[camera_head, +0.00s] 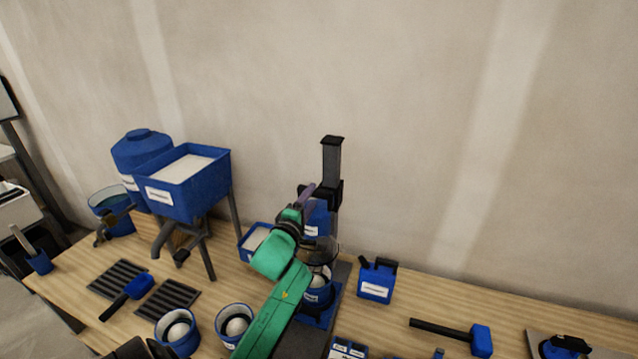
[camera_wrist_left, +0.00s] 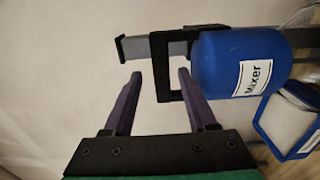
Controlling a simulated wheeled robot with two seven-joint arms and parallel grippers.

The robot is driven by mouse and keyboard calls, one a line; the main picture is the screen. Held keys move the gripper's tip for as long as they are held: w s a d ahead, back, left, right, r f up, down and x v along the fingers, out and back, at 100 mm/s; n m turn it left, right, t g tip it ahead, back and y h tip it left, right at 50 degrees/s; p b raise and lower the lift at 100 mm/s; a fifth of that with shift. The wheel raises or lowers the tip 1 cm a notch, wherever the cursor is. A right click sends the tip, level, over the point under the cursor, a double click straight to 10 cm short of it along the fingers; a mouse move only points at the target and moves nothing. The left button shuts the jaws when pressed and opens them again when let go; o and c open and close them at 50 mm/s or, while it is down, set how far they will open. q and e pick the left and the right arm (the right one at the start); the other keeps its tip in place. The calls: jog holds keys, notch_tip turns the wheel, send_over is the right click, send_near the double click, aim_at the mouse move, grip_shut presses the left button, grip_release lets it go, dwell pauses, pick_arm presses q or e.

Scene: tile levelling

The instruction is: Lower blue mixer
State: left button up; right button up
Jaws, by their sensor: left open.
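The blue mixer (camera_head: 316,218) is a blue head on a dark upright column (camera_head: 332,160), at the back of the table. In the left wrist view the mixer (camera_wrist_left: 232,62) shows its white "Mixer" label, with a black bracket (camera_wrist_left: 159,65) beside it around the grey column (camera_wrist_left: 138,47). My left gripper (camera_head: 309,192) is open at the mixer's upper part. In the wrist view its purple fingers (camera_wrist_left: 157,73) appear on either side of the bracket; I cannot tell whether they touch it. A blue bucket (camera_head: 318,292) stands below the mixer head.
A blue hopper (camera_head: 190,184) on legs stands left of the mixer. Blue buckets (camera_head: 178,331), a blue-headed tool (camera_head: 125,297) and grates (camera_head: 167,300) lie at front left. A blue container (camera_head: 376,281) and mallet (camera_head: 455,336) are right. The wall (camera_head: 420,120) is close behind.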

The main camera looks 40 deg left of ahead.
aim_at(319, 200)
pick_arm(q)
jog(key=x, duration=0.6)
jog(key=shift+w+a+f, duration=0.1)
jog(key=shift+w+p, duration=0.25)
jog(key=shift+p, duration=0.05)
jog(key=shift+w+a, duration=0.1)
pick_arm(e)
jog(key=shift+w+r, duration=0.3)
jog(key=shift+w, duration=0.25)
jog(key=shift+w+r, duration=0.25)
jog(key=shift+w, duration=0.3)
pick_arm(q)
grip_shut()
pick_arm(e)
jog(key=shift+s+a, duration=0.1)
jog(key=shift+s, duration=0.05)
jog(key=shift+a, duration=0.1)
